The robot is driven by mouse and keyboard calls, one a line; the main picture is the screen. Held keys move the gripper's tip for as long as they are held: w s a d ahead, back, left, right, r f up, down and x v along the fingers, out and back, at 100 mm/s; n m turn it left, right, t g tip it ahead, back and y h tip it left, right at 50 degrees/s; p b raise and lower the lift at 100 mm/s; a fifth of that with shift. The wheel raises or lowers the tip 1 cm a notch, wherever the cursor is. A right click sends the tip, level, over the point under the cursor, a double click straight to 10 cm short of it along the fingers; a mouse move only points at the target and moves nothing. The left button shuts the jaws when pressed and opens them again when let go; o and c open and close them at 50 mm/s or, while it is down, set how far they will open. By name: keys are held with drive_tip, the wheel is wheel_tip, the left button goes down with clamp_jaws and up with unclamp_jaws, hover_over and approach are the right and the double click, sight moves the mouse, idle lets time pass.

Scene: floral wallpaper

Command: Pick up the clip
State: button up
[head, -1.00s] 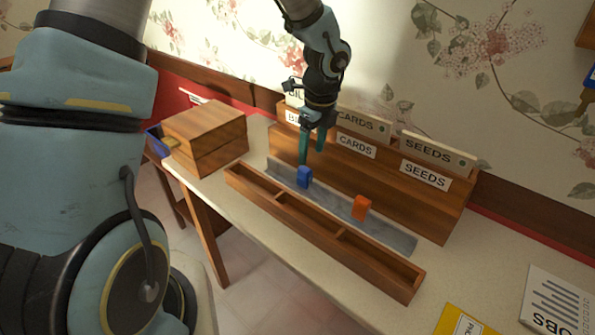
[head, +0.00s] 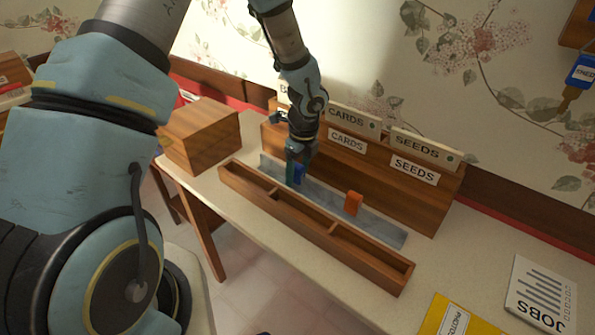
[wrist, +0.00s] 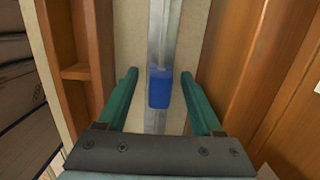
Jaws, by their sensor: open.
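A blue clip (wrist: 160,88) stands on a grey metal strip (head: 378,227). In the head view the blue clip (head: 299,174) is partly hidden by my gripper (head: 298,170). An orange clip (head: 353,203) stands further right on the same strip. In the wrist view my gripper (wrist: 160,95) is open, with one green finger on each side of the blue clip. Gaps show between the clip and both fingers, so nothing is held.
A long wooden tray with compartments (head: 337,251) lies in front of the strip. A wooden file holder (head: 420,205) with labelled cards stands behind it. A wooden box (head: 200,137) is at the left. The table's right side holds a yellow packet (head: 440,318) and a JOBS sheet (head: 541,290).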

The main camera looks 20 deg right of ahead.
clamp_jaws()
idle(0.3)
idle(0.3)
